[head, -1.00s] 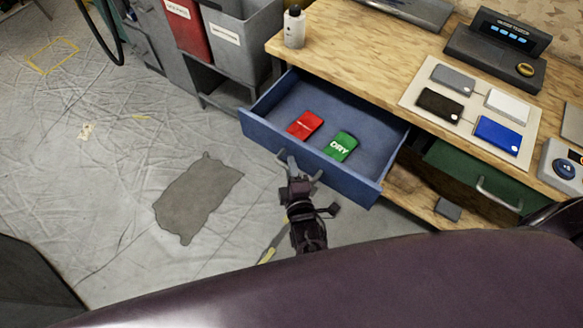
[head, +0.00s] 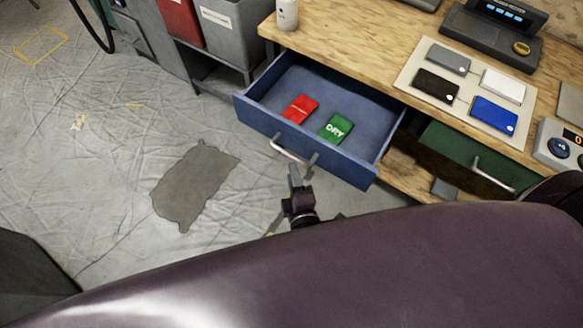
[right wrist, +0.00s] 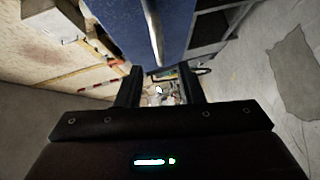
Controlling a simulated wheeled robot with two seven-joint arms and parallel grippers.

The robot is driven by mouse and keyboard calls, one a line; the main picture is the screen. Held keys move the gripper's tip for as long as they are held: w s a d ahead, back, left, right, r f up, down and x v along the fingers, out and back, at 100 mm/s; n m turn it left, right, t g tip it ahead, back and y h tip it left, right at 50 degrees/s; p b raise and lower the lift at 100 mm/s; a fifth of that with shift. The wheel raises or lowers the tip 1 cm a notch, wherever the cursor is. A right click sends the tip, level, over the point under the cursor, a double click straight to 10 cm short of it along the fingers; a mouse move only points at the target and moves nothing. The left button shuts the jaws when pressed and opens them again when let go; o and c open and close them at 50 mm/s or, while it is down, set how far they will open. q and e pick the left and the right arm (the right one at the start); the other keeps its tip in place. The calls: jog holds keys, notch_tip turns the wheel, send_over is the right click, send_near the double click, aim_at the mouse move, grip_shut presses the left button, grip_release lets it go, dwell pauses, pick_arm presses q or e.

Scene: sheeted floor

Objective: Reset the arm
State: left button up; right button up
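My right gripper (head: 302,182) is in front of the open blue drawer (head: 352,166), below its metal handle (head: 287,151). In the right wrist view, the gripper's two fingers (right wrist: 160,88) stand apart with nothing between them. The handle (right wrist: 153,35) and blue drawer front (right wrist: 175,25) show beyond the fingers, apart from them. A red packet (head: 300,108) and a green packet (head: 337,127) marked DRY lie in the drawer. My own purple arm fills the lower part of the head view. My left gripper is not seen.
The wooden workbench (head: 380,55) holds a white bottle (head: 287,14), a pale board (head: 460,125) with several coloured cards, and a dark device (head: 490,38). A green drawer (head: 470,155) is at the right. Grey floor with a dark patch (head: 195,187) is clear at left.

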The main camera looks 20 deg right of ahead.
dwell(0.5)
jog(key=s+d+f+m+g+y, duration=0.1)
jog(key=s+d+f+m+g, duration=0.15)
jog(key=f, duration=0.55)
jog(key=s+d+f+m+g, duration=0.1)
jog(key=s+f+g, duration=0.25)
jog(key=f, duration=0.45)
jog(key=s+d+f+m+g+y, duration=0.15)
jog(key=s+f, duration=0.25)
jog(key=f, duration=0.4)
jog(key=s+d+f+m+g, duration=0.4)
jog(key=s+f, duration=0.2)
jog(key=s, duration=0.2)
jog(key=s+d+f+m+g+h, duration=0.1)
jog(key=s+d+f+m+g, duration=0.3)
jog(key=s, duration=0.5)
jog(key=shift+s+f, duration=0.3)
jog(key=shift+f, duration=0.6)
